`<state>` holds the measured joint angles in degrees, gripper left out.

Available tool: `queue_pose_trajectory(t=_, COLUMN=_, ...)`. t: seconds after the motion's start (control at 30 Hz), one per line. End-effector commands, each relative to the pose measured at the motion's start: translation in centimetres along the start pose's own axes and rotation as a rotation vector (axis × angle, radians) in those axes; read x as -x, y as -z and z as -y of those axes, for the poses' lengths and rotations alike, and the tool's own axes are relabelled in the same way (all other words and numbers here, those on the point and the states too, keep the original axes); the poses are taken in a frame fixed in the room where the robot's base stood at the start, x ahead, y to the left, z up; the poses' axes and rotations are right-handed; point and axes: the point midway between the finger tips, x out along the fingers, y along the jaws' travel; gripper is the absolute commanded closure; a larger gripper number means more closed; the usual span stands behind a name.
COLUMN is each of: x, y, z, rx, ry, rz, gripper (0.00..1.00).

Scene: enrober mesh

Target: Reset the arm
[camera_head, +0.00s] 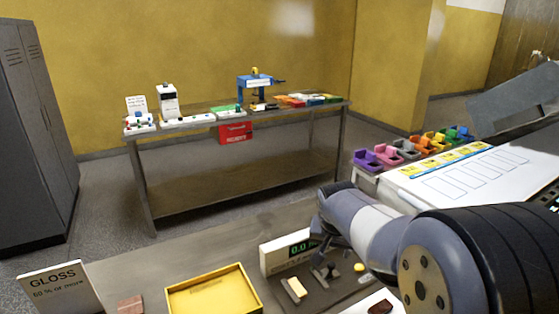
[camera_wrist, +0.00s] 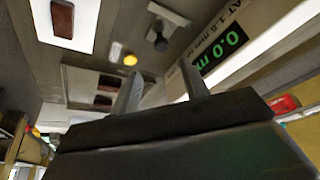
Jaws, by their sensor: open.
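My arm reaches in from the right in the head view, its wrist bent down over the near bench beside a gauge with a green digital display (camera_head: 301,249). My gripper (camera_wrist: 158,88) shows in the wrist view with its two fingers apart and nothing between them. In the head view the arm partly hides the gripper, and its fingertips are hard to make out. The display also shows in the wrist view (camera_wrist: 226,42), right of the fingers. A yellow button (camera_wrist: 130,60) lies beyond the fingers, also visible in the head view (camera_head: 359,267).
Another brown piece (camera_wrist: 62,17) lies on a white pad. Coloured holders (camera_head: 407,148) line a white board at right. A second table (camera_head: 240,180) stands behind.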

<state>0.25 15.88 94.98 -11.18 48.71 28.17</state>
Motion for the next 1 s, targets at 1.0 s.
queue_pose_trajectory(t=1.0, x=-7.7, y=-1.4, z=1.6, rx=0.000, ry=0.001, rz=0.000, gripper=0.57)
